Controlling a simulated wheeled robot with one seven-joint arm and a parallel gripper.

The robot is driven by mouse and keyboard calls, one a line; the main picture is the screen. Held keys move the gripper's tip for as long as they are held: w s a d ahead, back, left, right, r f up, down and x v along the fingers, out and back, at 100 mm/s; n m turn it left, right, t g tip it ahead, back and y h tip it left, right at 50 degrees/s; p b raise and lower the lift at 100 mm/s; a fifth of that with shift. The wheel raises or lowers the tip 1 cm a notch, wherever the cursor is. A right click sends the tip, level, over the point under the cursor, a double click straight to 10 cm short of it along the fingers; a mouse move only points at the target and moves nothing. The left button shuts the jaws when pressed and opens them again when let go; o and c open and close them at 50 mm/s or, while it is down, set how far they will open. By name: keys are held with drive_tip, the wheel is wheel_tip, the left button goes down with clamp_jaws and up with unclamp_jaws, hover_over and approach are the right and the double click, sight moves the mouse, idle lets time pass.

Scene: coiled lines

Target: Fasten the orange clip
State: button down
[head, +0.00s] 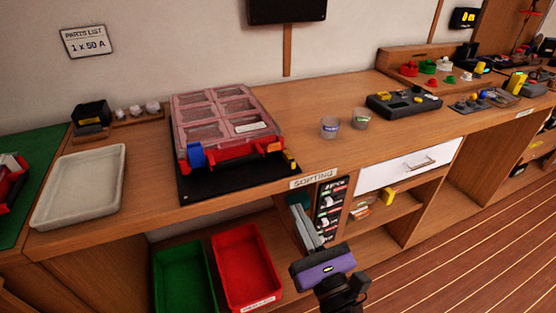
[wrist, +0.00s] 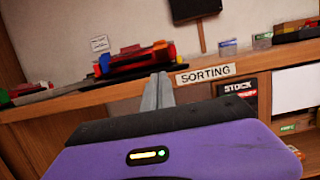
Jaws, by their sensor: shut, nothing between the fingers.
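A case with a clear, pinkish compartment lid (head: 207,101) and a red base stands on a black mat (head: 232,183) on the workbench. A blue clip (head: 196,154) is at its front left. An orange clip (head: 274,147) appears at its front right, too small to tell whether it is fastened. The case also shows edge-on in the wrist view (wrist: 137,60), its details hard to separate. My gripper (head: 297,208) is shut and empty, in front of the bench and below the case. Its grey fingers also show in the wrist view (wrist: 157,92).
A white tray (head: 78,190) stands left of the case. Two small cups (head: 330,127) and a dark device (head: 404,104) are to its right. A SORTING label (head: 313,179) is on the bench edge. Green (head: 184,279) and red (head: 247,268) bins sit below.

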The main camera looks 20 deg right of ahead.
drive_tip(key=p, duration=0.3)
approach(271, 147)
drive_tip(key=w+f, duration=0.1)
drive_tip(key=w, duration=0.2)
drive_tip(key=shift+w+f, duration=0.1)
drive_tip(key=shift+f, duration=0.3)
drive_tip(key=shift+w+r+p, duration=1)
drive_tip(key=shift+r+p, duration=0.2)
drive_tip(key=shift+r, duration=0.05)
drive_tip(key=shift+w+r+p, duration=0.4)
drive_tip(key=shift+p, duration=0.05)
